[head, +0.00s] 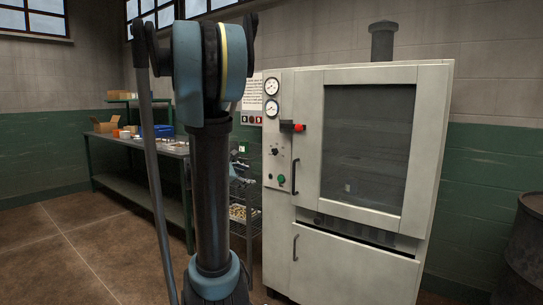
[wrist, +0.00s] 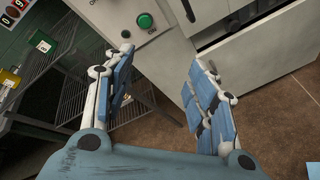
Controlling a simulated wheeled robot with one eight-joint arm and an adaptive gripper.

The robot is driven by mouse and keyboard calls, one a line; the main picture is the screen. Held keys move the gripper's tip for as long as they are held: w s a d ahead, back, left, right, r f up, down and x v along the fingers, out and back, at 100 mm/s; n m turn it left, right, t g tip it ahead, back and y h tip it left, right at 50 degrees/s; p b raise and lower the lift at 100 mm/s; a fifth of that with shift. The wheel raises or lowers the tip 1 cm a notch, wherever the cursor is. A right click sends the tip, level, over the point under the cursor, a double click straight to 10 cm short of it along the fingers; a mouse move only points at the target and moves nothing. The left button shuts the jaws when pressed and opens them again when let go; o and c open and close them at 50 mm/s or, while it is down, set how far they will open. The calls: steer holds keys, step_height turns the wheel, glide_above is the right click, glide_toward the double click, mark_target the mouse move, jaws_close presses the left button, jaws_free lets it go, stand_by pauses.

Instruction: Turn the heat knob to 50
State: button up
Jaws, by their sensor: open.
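The heat knob (head: 275,151) is a small black knob on the pale control panel (head: 277,137) at the left of the oven cabinet, in the head view. Its pointer and scale are too small to read. In the wrist view my gripper (wrist: 160,60) is open and empty, with its two blue-padded fingers apart. It points toward the lower part of the panel, near the green button (wrist: 144,20) and a small black button (wrist: 125,33). The knob is not clearly visible in the wrist view. My gripper cannot be seen in the head view.
Two gauges (head: 271,97) and a red-tipped handle (head: 292,126) sit above the knob. A dark door handle (head: 294,178) is right beside the panel. A wire shelf (head: 245,205) and workbench (head: 130,149) stand left. A dark barrel (head: 528,245) stands at right.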

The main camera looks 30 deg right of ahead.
mark_target(273, 152)
steer(key=w+d+r+n+t+h, duration=0.2)
steer(key=w+d+r+n+h, duration=0.25)
steer(key=w+d+n, duration=0.45)
steer(key=shift+m, duration=0.5)
steer(key=x, duration=1.1)
steer(key=w+x, duration=0.1)
steer(key=x, duration=0.4)
steer(key=shift+w+d, duration=0.1)
steer(key=shift+w, duration=0.1)
steer(key=c, duration=1.1)
